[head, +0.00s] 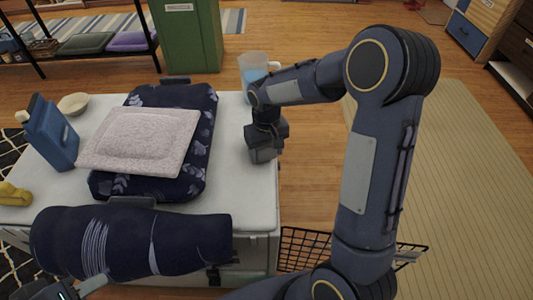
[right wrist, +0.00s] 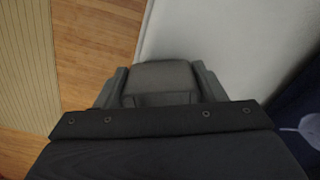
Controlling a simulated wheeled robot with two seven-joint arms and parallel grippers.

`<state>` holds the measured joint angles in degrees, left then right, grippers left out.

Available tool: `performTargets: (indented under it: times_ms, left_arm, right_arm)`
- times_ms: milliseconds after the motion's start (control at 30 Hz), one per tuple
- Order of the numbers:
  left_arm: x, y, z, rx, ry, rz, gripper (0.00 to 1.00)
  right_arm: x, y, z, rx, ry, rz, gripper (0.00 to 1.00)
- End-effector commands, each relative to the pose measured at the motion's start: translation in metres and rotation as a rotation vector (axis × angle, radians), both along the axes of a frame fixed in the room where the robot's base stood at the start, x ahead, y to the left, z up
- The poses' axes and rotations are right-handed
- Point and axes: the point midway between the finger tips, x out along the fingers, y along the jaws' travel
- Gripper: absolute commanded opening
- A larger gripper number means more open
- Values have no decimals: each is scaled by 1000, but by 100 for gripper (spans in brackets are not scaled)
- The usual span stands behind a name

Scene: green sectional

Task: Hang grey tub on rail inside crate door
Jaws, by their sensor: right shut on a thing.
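My right gripper (head: 265,135) is over the right edge of the white crate top (head: 238,190), pointing down. It is shut on a small dark grey block-like thing, the grey tub (head: 263,155). In the right wrist view the grey tub (right wrist: 162,76) sits between the two fingers, beside the white top; its lower part is hidden. The black wire crate door (head: 302,250) shows low at the right of the crate, partly behind my right arm; I cannot make out its rail. Part of my left arm shows at the bottom left; its jaws cannot be made out.
On the top lie a navy patterned cushion (head: 180,185), a pale folded cloth (head: 140,138), a blue bottle (head: 52,135), a bowl (head: 73,104) and a yellow object (head: 14,194). A jug (head: 252,65) stands behind. A navy roll (head: 130,242) blocks the front left. Floor is clear right.

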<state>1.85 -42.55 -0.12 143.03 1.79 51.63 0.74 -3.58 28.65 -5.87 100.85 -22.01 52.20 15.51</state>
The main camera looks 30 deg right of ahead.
Motion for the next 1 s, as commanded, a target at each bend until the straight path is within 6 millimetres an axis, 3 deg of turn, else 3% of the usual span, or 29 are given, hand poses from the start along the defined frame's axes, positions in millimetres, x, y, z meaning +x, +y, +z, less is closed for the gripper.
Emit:
performTargets:
  times_ms: [33, 400, 433, 600, 867, 1000]
  left_arm:
    - [0, 0, -2, 0, 0, 0, 36]
    - [0, 0, -5, 0, 0, 0, 36]
    - [0, 0, -4, 0, 0, 0, 36]
    - [0, 0, -4, 0, 0, 0, 36]
    - [0, 0, -3, 0, 0, 0, 36]
    - [0, 0, 1, 0, 0, 0, 36]
  right_arm:
    - [0, 0, -7, 0, 1, -1, 51]
    - [0, 0, -11, 0, -1, 0, 51]
    - [0, 0, -11, 0, -1, 0, 65]
    - [0, 0, -10, 0, -1, 0, 85]
    - [0, 0, -9, 0, -1, 0, 85]
    - [1, 0, 2, 0, -4, 0, 85]
